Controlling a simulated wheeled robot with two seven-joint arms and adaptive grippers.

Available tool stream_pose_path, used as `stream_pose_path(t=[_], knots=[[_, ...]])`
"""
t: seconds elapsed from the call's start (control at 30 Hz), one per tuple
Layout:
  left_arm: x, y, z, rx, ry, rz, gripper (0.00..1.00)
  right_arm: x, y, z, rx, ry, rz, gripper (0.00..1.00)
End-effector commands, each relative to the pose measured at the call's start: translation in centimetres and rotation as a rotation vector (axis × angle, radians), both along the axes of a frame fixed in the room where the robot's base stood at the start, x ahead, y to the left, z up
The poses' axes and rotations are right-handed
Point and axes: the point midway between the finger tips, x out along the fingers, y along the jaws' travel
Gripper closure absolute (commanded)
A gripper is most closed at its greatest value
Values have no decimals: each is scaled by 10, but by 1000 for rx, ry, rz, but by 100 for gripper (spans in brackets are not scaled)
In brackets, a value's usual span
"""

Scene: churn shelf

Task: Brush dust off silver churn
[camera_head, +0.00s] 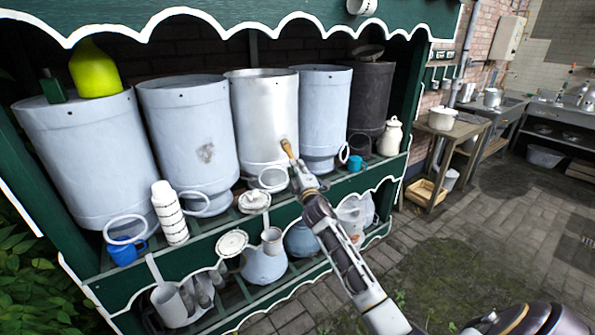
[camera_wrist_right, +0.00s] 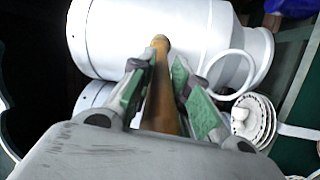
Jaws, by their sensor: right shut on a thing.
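The silver churn (camera_head: 264,110) is the bright metal one in the middle of the shelf's upper row. My right gripper (camera_head: 299,173) is in front of its lower right side. It is shut on a brush with a wooden handle (camera_head: 287,148), which also shows between the green finger pads in the right wrist view (camera_wrist_right: 160,85). The brush end is at or very close to the churn wall; I cannot tell if it touches. A pale churn (camera_wrist_right: 140,38) lies just beyond it in the wrist view. No dust is clear on the silver churn. My left gripper is not in view.
A dark churn (camera_head: 371,97) is further right. Mugs, lids and jugs crowd the green shelf (camera_head: 215,235). Paved floor is open at the right.

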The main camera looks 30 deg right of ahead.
Motion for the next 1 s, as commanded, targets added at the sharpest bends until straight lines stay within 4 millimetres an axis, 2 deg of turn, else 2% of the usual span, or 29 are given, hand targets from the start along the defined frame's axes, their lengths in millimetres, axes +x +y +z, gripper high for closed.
stream_pose_path(t=[0.07, 0.17, 0.33, 0.4, 1.0], knots=[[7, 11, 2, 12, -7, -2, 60, 0, 0, 1, 0, -1, 0, 100], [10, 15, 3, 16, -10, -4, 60, 0, 0, 1, 0, -1, 0, 100], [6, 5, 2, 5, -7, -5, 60, 0, 0, 1, 0, -1, 0, 100], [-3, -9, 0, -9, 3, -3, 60, 0, 0, 1, 0, -1, 0, 100], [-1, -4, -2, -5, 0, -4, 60, 6, 1, 0, 0, 0, 0, 100]])
